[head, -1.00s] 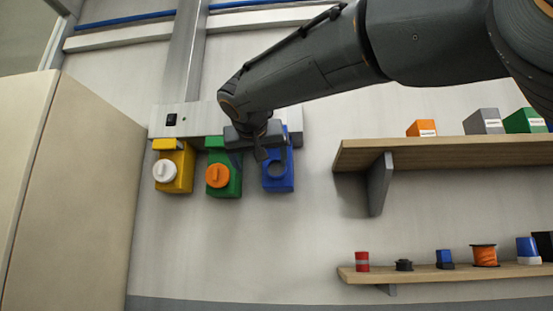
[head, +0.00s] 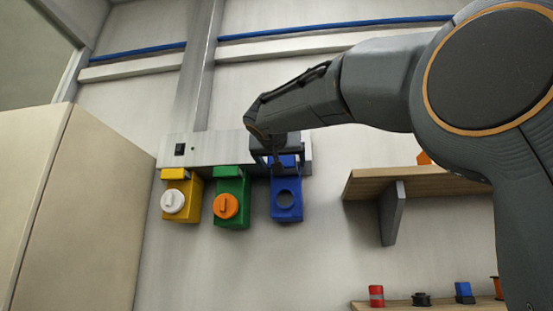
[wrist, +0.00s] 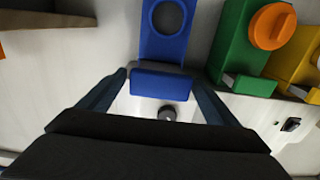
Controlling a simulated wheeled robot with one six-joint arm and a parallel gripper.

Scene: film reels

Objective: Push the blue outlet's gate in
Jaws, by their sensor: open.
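The blue outlet (head: 286,203) is a box on the wall with an open round hole in its front; it also shows at the top of the wrist view (wrist: 165,40). Its blue gate (wrist: 161,86) sticks out as a block at the outlet's end. My gripper (wrist: 158,76) is open, with one finger on each side of the gate; I cannot tell whether they touch it. In the head view my gripper (head: 277,160) is at the top of the blue outlet and partly hides the gate.
The green outlet (head: 231,188) with an orange knob and the yellow outlet (head: 192,195) with a white knob hang to the left. A pale rail (head: 215,150) runs behind them. A wooden shelf (head: 400,184) stands to the right, a tall cabinet (head: 90,200) to the left.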

